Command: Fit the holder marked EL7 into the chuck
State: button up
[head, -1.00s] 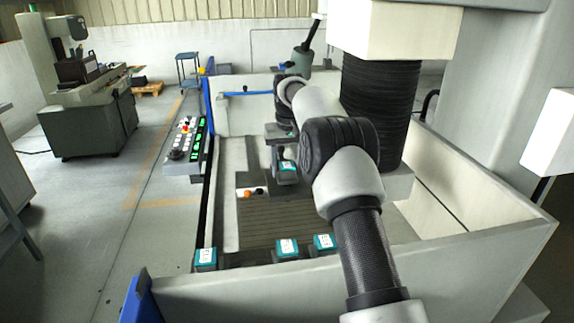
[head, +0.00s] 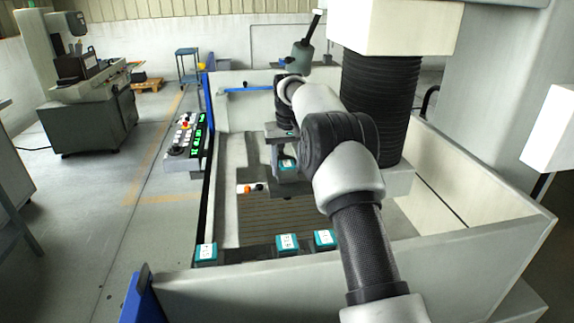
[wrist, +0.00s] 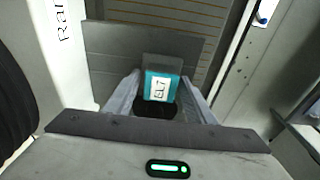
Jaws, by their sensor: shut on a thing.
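The teal holder with a white label reading EL7 (wrist: 161,87) is between the two fingers of my gripper (wrist: 160,98) in the wrist view. My gripper is shut on it. In the head view the held holder (head: 287,164) hangs above the machine's work area, below my wrist, and its label is too small to read there. Its underside is hidden in the wrist view. I cannot pick out the chuck for certain in either view.
Three more teal-topped holders, a left one (head: 206,253), a middle one (head: 288,243) and a right one (head: 325,238), sit along the tank's front. Tank walls (head: 340,285) surround the work area. A control panel (head: 185,137) stands left. A black bellows column (head: 380,120) is close to my arm.

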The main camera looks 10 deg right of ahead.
jog(key=o, duration=1.5)
jog(key=shift+c, duration=0.2)
notch_tip(320, 180, up, 17)
jog(key=s+p, duration=0.2)
jog(key=p, duration=0.1)
jog(key=shift+r, duration=0.2)
jog(key=shift+s, duration=0.1)
